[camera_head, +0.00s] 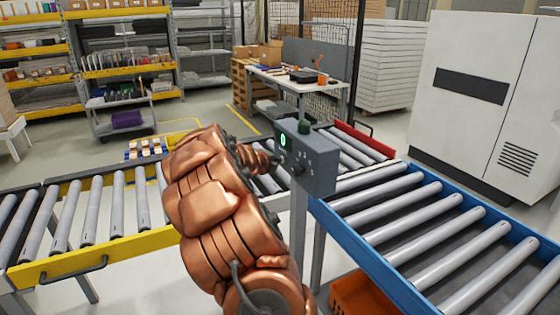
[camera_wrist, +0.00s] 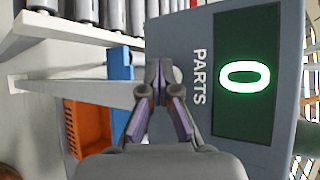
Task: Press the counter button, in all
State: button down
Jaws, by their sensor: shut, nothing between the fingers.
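The counter is a grey box (camera_head: 318,172) on a post in the middle of the head view, with a green 0 on its dark display. The wrist view shows its face (camera_wrist: 185,38) turned sideways, with the word PARTS and a lit 0 (camera_wrist: 245,77). My gripper (camera_wrist: 158,70) is shut and empty, its tips in front of the face below PARTS. Part of a rounded grey shape shows behind the tips; I cannot tell whether they touch it. In the head view my copper arm hides most of the gripper. A dark knob (camera_head: 303,127) stands on the box's top.
A yellow-edged roller conveyor (camera_head: 110,246) lies left and a blue-edged one (camera_head: 365,258) right of the post. An orange bin (camera_head: 362,298) sits below, also in the wrist view (camera_wrist: 88,125). A white cabinet (camera_head: 480,100) stands at the right.

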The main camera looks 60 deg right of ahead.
jog(key=shift+a, duration=0.1)
jog(key=shift+w+a+p, duration=0.45)
jog(key=shift+a+p, duration=0.05)
jog(key=shift+a, duration=0.15)
jog(key=shift+a, duration=0.1)
jog(key=w+a+p, duration=0.1)
jog(key=a, duration=0.1)
jog(key=w+a+p, duration=0.1)
jog(key=a, duration=0.1)
jog(key=shift+w+p, duration=0.4)
dwell(1.0)
